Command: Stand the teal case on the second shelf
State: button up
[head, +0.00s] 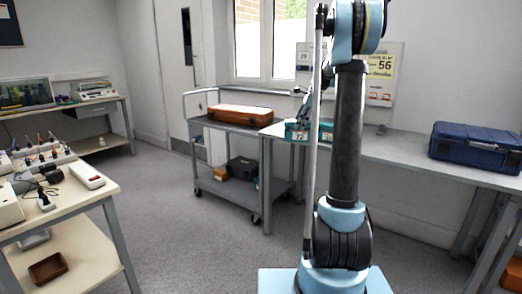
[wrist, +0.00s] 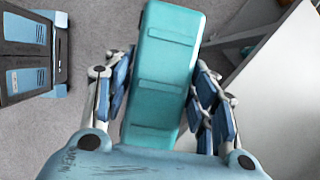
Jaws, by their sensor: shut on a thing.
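The teal case (wrist: 168,52) lies lengthwise between the fingers of my gripper (wrist: 162,88) in the wrist view. The blue-grey finger pads are closed in on both its long sides. In the head view the teal case (head: 294,131) shows small, just left of my arm, in front of the bench edge; my arm hides part of it and most of the gripper. A grey cart (head: 232,128) stands to the left, with a top deck and a lower shelf (head: 226,190). I cannot tell which level counts as the second shelf.
An orange case (head: 238,114) lies on the cart's top. A dark case (head: 243,169) and a small orange-brown box (head: 220,173) sit on its lower shelf. A navy case (head: 474,147) lies on the right bench (head: 405,150). A cluttered table (head: 75,205) stands front left; grey floor between is open.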

jog(key=w+f+n+g+h, duration=0.1)
jog(key=w+f+n+g, duration=0.1)
jog(key=f+n, duration=0.5)
jog(key=w+f+n+g+h, duration=0.2)
jog(key=f+n+g, duration=0.1)
jog(key=f+n, duration=0.4)
jog(key=s+f+n, duration=0.2)
jog(key=s+f, duration=0.3)
jog(key=f, duration=0.6)
jog(key=s+f+n+h, duration=0.1)
jog(key=s+f+n, duration=0.2)
jog(key=f, duration=0.8)
jog(key=shift+s+h, duration=0.3)
jog(key=shift+s, duration=0.6)
jog(key=shift+s, duration=0.1)
